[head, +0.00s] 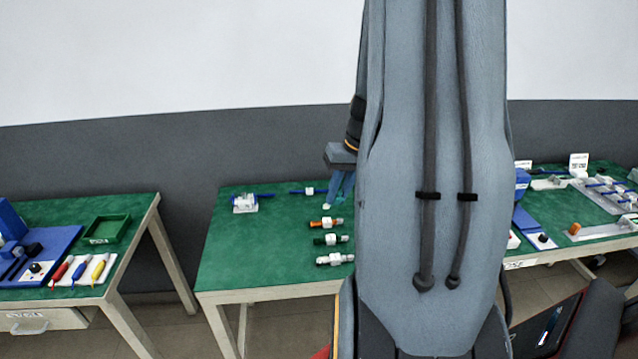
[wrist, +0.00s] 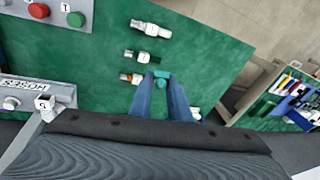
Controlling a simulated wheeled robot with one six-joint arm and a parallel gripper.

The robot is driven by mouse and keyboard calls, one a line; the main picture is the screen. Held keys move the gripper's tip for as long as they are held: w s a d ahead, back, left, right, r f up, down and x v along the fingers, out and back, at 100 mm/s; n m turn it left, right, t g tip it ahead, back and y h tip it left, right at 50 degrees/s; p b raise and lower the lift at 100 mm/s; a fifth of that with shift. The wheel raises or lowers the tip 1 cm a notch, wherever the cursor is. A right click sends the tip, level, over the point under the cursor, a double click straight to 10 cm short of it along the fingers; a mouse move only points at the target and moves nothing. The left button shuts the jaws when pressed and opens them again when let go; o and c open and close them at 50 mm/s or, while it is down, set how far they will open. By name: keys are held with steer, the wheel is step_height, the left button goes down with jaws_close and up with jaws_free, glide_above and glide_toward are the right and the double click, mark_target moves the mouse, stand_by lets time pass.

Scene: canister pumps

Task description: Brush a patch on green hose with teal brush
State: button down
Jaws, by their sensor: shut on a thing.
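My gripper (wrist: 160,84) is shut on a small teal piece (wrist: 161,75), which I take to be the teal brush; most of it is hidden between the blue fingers. In the head view my gripper (head: 341,188) points down over the middle table, with a small pale tip below it. The green hose (head: 331,239) is a short dark-green piece with white and metal fittings, lying on the table. It also shows in the wrist view (wrist: 144,57), just beyond the fingertips. I cannot tell whether the brush touches anything.
An orange hose piece (head: 325,222) and a white one (head: 335,259) lie on either side of the green one. A clear block with a blue hose (head: 246,203) stands at the back left. The table's left front (head: 245,265) is clear. My arm hides the right part.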

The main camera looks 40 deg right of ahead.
mark_target(334, 205)
steer(key=shift+w, duration=0.4)
steer(key=shift+d+f, duration=0.1)
steer(key=shift+d, duration=0.05)
steer(key=b+x, duration=0.2)
steer(key=x, duration=0.1)
steer(key=b+x, duration=0.1)
steer(key=shift+s+d+f+b, duration=0.1)
steer(key=shift+s+f+b, duration=0.2)
steer(key=shift+s, duration=0.05)
steer(key=shift+f, duration=0.2)
steer(key=shift+s, duration=0.15)
